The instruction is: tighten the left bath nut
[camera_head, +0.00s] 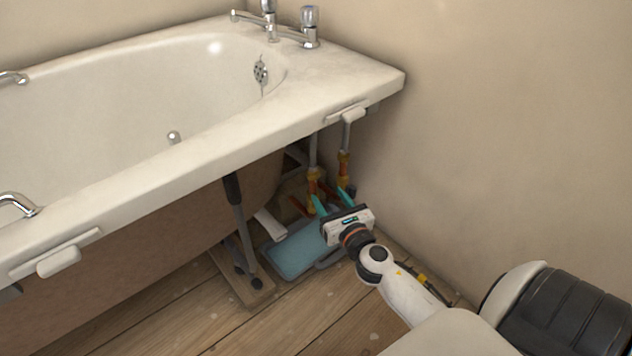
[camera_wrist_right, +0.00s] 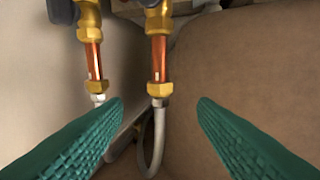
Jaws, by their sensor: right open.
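Two supply pipes with brass fittings and grey hoses stand under the bath's tap end. The left pipe's brass fitting (camera_head: 313,180) shows in the head view, just beyond my right gripper (camera_head: 330,199). The right wrist view seems upside down relative to the head view. There, a brass nut (camera_wrist_right: 158,89) joins a copper tube to a grey hose, ahead of and between the green fingers of my right gripper (camera_wrist_right: 160,108); it appears to be the left nut. The fingers are open and hold nothing. A second nut (camera_wrist_right: 98,87) is on the other pipe. My left gripper is not in view.
The bath rim (camera_head: 340,122) overhangs the pipes. A grey support leg (camera_head: 243,225) stands left of my right gripper. A blue tray (camera_head: 295,252) lies on the wooden floor under the wrist. The wall (camera_head: 480,130) is close on the right.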

